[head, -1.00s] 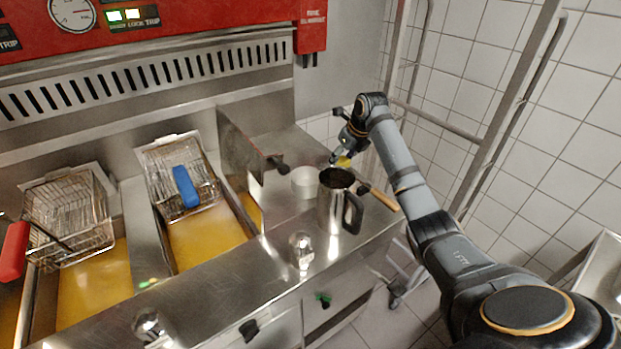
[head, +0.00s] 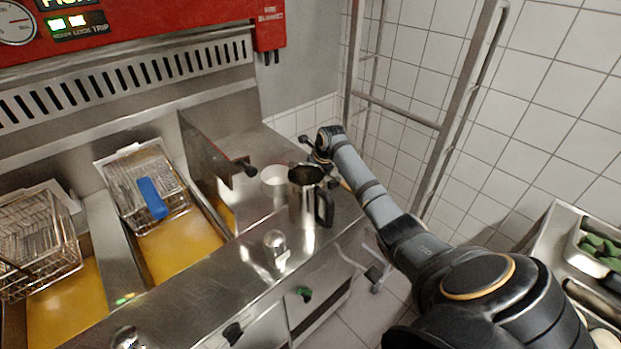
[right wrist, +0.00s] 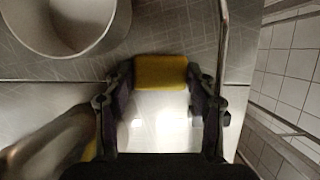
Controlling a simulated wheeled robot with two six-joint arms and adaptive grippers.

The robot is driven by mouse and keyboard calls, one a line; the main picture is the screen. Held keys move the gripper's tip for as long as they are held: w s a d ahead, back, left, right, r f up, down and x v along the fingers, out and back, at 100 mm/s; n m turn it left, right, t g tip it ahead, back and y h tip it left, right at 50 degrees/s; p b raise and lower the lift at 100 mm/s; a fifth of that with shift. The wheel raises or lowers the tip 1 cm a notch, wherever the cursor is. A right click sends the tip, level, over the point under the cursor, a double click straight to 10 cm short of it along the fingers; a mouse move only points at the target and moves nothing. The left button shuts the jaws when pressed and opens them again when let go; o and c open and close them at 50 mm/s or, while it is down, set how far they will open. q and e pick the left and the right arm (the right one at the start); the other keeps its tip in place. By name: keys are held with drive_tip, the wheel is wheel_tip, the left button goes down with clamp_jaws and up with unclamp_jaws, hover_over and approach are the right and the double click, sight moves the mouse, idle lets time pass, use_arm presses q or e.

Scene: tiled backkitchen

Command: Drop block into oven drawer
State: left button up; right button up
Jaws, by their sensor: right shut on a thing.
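A yellow block (right wrist: 160,72) is held between the fingertips of my right gripper (right wrist: 159,82) in the right wrist view. In the head view my right gripper (head: 318,153) is at the back right of the steel counter, behind the metal jug; the block is mostly hidden there. A steel drawer-like front (head: 325,292) with a green knob (head: 304,293) is below the counter edge; I cannot tell whether it is the oven drawer or whether it is open. My left gripper is not in view.
The metal jug (head: 304,205) and a white cup (head: 273,180) stand close to my right gripper. Fryer baskets (head: 145,190) hang over yellow oil at left. A metal rack (head: 440,130) stands against the tiled wall. A tray with green items (head: 600,250) is at far right.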

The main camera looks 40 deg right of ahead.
drive_tip(key=o, duration=1.2)
